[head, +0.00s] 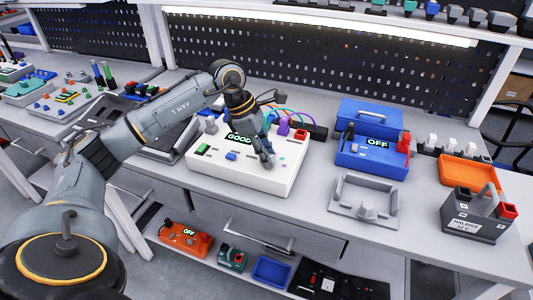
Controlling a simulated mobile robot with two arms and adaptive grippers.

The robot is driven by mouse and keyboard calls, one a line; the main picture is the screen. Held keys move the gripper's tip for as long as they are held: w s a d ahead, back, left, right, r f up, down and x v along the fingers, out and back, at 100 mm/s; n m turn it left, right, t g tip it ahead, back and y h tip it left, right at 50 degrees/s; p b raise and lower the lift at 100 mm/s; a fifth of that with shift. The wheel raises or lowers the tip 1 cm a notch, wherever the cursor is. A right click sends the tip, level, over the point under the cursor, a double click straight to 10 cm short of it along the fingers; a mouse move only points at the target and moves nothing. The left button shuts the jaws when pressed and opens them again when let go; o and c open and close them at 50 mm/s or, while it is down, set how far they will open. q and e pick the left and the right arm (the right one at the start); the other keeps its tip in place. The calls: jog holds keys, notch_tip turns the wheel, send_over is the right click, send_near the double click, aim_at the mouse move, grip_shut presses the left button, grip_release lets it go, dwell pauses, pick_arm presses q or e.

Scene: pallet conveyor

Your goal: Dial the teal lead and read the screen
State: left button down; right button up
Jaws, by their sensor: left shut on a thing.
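A white tester box (228,172) sits on the bench, and its small screen (238,138) reads GOOD. My left gripper (266,160) reaches down over the right half of the box, with its fingers shut on a small part at the panel. The fingers hide that part, so I cannot tell its shape or colour. Thin coloured leads (298,113), teal among them, arc behind the gripper toward a dark block. A purple plug (283,128) stands at the box's back edge. My right gripper is out of view.
A blue unit (372,155) with a screen reading OFF stands to the right, behind a grey handled tray (363,208). Farther right are an orange tray (468,171) and a dark battery (474,222). An orange unit (186,238) reading OFF sits on the lower shelf.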

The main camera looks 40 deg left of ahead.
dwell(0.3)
pick_arm(q)
jog(key=c, duration=1)
grip_release()
jog(key=v, duration=1.2)
